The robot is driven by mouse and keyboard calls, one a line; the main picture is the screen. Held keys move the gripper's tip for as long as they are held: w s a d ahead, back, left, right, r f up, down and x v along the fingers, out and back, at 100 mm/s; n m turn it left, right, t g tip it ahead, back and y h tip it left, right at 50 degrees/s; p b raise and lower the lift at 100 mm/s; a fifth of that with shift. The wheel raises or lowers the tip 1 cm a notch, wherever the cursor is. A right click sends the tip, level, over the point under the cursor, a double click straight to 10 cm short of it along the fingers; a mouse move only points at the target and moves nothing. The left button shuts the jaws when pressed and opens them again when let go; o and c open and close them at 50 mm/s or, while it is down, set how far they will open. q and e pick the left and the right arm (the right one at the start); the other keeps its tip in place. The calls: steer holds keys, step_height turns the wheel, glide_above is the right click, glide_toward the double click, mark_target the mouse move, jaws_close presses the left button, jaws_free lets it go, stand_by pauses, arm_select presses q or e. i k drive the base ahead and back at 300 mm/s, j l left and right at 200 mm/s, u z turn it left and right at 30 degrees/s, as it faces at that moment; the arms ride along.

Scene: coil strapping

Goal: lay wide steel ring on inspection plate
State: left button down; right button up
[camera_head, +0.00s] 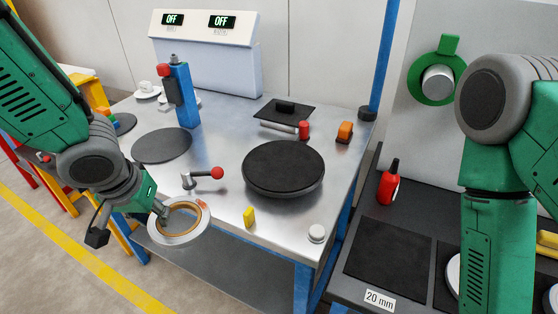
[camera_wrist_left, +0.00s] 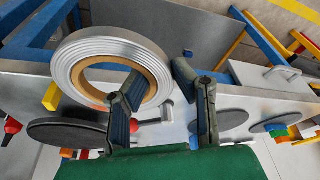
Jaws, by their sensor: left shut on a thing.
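The wide steel ring (camera_head: 177,239), silver with a tan inner lining, is held off the left front edge of the steel table (camera_head: 215,205). My left gripper (camera_head: 167,214) is shut on its rim. In the left wrist view the ring (camera_wrist_left: 73,60) shows large, with one finger of my left gripper (camera_wrist_left: 165,100) in its hole and the other outside. A thick black round plate (camera_head: 283,165) stands on the table to the ring's right; a thinner black disc (camera_head: 162,146) lies behind the ring. I cannot tell which is the inspection plate. My right gripper is out of view.
A red-knobbed lever (camera_head: 203,174), a yellow block (camera_head: 249,217) and a white knob (camera_head: 317,233) are near the ring and front edge. A blue post (camera_head: 184,95) stands behind. A side bench (camera_head: 345,285) holds a red bottle (camera_head: 389,184).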

mark_target(284, 163)
steer(key=i+j, duration=0.1)
steer(key=j, duration=0.4)
steer(key=i+j, duration=0.1)
steer(key=j, duration=0.4)
steer(key=i+j, duration=0.1)
steer(key=j, duration=0.45)
steer(key=i+j, duration=0.1)
steer(key=j, duration=0.4)
steer(key=j+z, duration=0.95)
steer(key=j, duration=0.15)
steer(key=z, duration=0.4)
steer(key=i+l+z, duration=0.1)
steer(key=z, duration=0.65)
steer(key=i+z, duration=0.1)
steer(key=z, duration=0.25)
steer(key=i+z, duration=0.1)
steer(key=i, duration=0.65)
